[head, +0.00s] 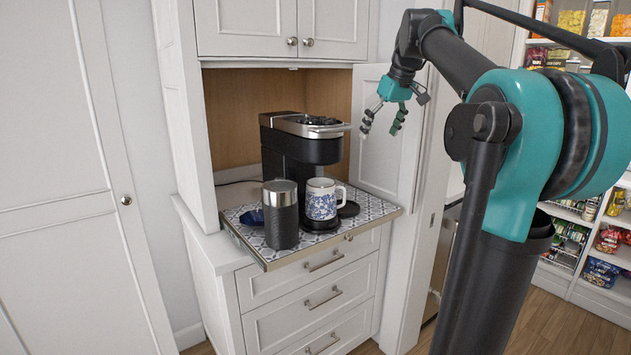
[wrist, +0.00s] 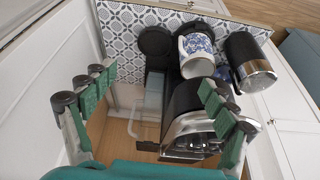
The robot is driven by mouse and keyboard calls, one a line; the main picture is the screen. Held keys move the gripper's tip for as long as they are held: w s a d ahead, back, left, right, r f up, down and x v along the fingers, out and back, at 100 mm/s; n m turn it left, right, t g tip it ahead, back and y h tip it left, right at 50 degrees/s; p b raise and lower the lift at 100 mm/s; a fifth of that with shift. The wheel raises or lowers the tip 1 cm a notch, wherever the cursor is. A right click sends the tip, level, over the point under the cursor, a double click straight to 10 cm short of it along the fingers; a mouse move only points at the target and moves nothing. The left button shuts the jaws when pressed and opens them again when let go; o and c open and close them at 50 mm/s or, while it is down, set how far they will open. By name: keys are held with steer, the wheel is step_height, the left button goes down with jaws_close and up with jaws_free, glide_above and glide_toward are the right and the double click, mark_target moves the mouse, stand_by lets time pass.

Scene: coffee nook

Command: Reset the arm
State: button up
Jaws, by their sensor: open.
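My gripper (head: 383,119) is open and empty in the head view. It hangs in the air to the right of the coffee machine (head: 300,140), in front of the open white cabinet door. In the wrist view its green-padded fingers (wrist: 158,100) are spread wide with nothing between them. The coffee machine (wrist: 190,120) shows beyond the fingers in that view. A blue and white patterned mug (head: 321,203) stands at the front of the machine, and it also shows in the wrist view (wrist: 197,48).
A dark canister with a silver lid (head: 281,222) stands left of the mug on the patterned pull-out tray (head: 375,213). A dark round object (head: 348,209) lies right of the mug. The open cabinet door (head: 385,150) is close behind my gripper. Stocked shelves (head: 590,215) stand at the right.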

steer(key=s+f+m+h, duration=0.15)
steer(key=s+f, duration=0.25)
steer(key=f, duration=0.8)
steer(key=s+f+m, duration=0.2)
steer(key=s+f, duration=0.2)
steer(key=f, duration=0.8)
steer(key=s+d+f+m, duration=0.1)
steer(key=s+f+m, duration=0.2)
steer(key=s+f, duration=1.5)
step_height(320, 180, down, 3)
steer(key=shift+s+f+t+h, duration=0.15)
steer(key=shift+s+t+h, duration=0.15)
steer(key=shift+s+h, duration=0.15)
steer(key=shift+w+d, duration=0.1)
